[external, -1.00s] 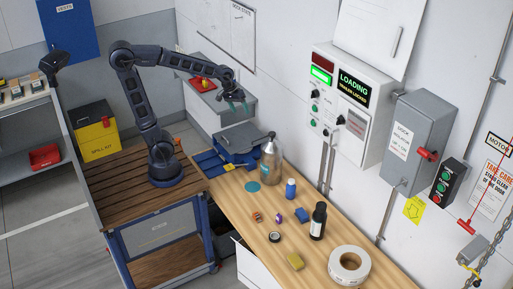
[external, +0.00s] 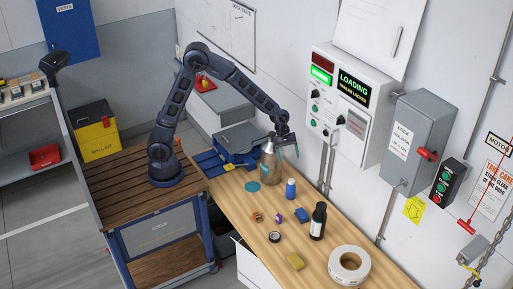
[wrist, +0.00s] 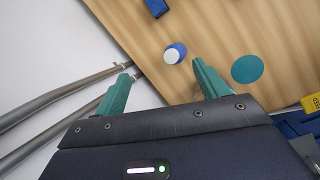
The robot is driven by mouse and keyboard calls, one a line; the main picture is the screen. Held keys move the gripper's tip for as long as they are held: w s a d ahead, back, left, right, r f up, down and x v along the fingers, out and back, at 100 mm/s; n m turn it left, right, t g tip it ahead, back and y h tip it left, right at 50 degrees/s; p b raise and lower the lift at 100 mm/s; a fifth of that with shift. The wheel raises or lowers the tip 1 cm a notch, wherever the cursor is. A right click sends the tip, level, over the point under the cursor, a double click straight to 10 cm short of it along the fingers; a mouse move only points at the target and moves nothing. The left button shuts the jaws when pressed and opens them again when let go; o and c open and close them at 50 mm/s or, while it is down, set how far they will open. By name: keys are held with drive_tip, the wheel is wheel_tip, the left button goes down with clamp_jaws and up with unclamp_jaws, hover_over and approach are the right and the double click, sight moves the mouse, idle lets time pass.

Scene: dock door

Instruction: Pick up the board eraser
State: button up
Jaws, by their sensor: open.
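A blue block also shows at the top edge of the wrist view (wrist: 156,7), partly cut off.
A teal disc (external: 253,186) lies flat on the bench. The wall control box (external: 347,108) and conduits border the bench at right.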

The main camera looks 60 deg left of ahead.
sight(302, 213)
drive_tip(key=d+f+n, duration=0.1)
drive_tip(key=d+f, duration=0.4)
drive_tip(key=f, duration=0.2)
drive_tip(key=s+d+f+n, duration=0.1)
drive_tip(key=d+f+n, duration=0.1)
drive_tip(key=d+f, duration=0.3)
drive_tip(key=d+f+n+g, duration=0.1)
drive_tip(key=d+f, duration=0.4)
drive_tip(key=f, duration=0.5)
drive_tip(key=shift+s+d, duration=0.15)
drive_tip(key=shift+d, duration=0.2)
drive_tip(key=shift+s+x, duration=0.15)
drive_tip(key=shift+x, duration=1.2)
drive_tip(key=shift+s+x, duration=0.15)
drive_tip(key=shift+x, duration=1.15)
drive_tip(key=shift+d+r, duration=0.1)
drive_tip(key=c, duration=1.1)
